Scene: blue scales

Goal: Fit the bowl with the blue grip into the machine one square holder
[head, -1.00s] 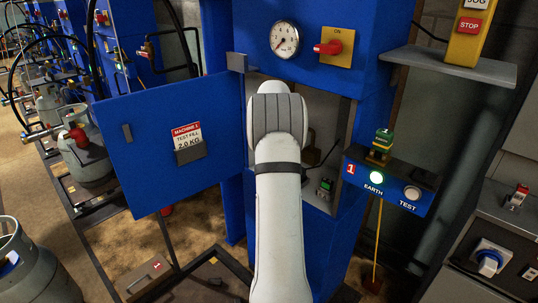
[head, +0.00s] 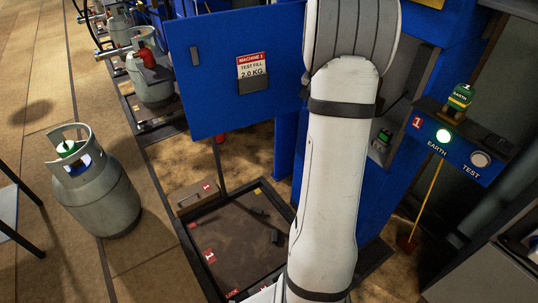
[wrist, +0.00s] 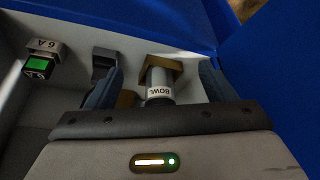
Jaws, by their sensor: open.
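In the wrist view, a short cylinder lettered BOWL (wrist: 160,92) stands against a brass-coloured square holder (wrist: 165,66) inside the white-lined cabinet. My gripper (wrist: 159,86) is open, with one dark finger on each side of the bowl and gaps visible between. The bowl's lower part is hidden behind my gripper body, and I see no blue grip on it. I cannot tell whether it is fully seated in the holder. In the head view, my arm hides the gripper, bowl and holder. The blue door lettered MACHINE 1 (head: 214,108) hangs open.
A block marked 6 A (wrist: 40,62) and a dark grey bracket (wrist: 104,62) sit left of the bowl. In the head view, an EARTH/TEST panel (head: 458,152) juts out at the right. A gas cylinder (head: 98,195) stands at the left, near a floor platform (head: 232,240).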

